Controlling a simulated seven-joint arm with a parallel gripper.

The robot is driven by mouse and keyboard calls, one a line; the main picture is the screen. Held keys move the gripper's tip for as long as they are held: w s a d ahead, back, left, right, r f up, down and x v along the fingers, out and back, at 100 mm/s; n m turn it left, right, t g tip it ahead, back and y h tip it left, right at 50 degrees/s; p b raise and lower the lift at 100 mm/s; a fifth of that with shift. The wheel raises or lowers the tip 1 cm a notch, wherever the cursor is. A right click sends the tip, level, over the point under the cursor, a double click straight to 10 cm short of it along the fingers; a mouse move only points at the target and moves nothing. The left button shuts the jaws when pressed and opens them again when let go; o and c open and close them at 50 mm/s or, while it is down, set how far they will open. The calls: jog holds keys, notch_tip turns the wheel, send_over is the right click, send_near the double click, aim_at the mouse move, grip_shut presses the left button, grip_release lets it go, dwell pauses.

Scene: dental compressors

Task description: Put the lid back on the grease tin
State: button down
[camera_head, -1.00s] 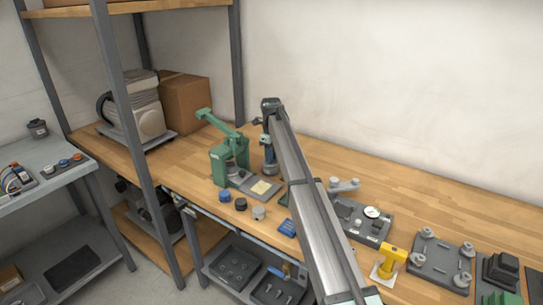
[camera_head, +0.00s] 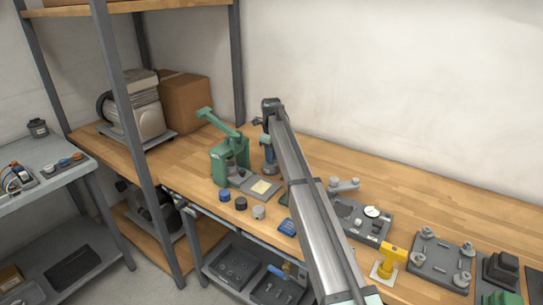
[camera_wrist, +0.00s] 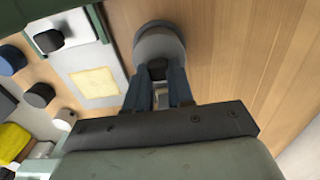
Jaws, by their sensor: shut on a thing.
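My gripper (camera_head: 268,158) points down over the bench, just right of the green press. In the wrist view its two blue fingers (camera_wrist: 159,92) are shut on the dark knob of a round grey lid (camera_wrist: 160,42). The lid appears roughly level. A grey rounded shape shows under the fingers in the head view, partly hidden by the gripper and arm. I cannot tell whether the grease tin is directly beneath the lid, or whether the lid touches it.
The green press (camera_head: 228,160) and its grey plate with a yellow pad (camera_head: 261,187) stand close left. Blue (camera_head: 224,195), black (camera_head: 241,204) and grey (camera_head: 258,212) caps line the front edge. A gauge plate (camera_head: 362,220) lies right. Bench behind is clear.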

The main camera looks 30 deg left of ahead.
dwell(0.4)
jog(key=shift+c, duration=2.1)
grip_release()
jog(key=shift+r, duration=0.15)
jog(key=shift+r, duration=3.3)
jog(key=shift+c, duration=0.2)
grip_shut()
jog(key=shift+f, duration=2.65)
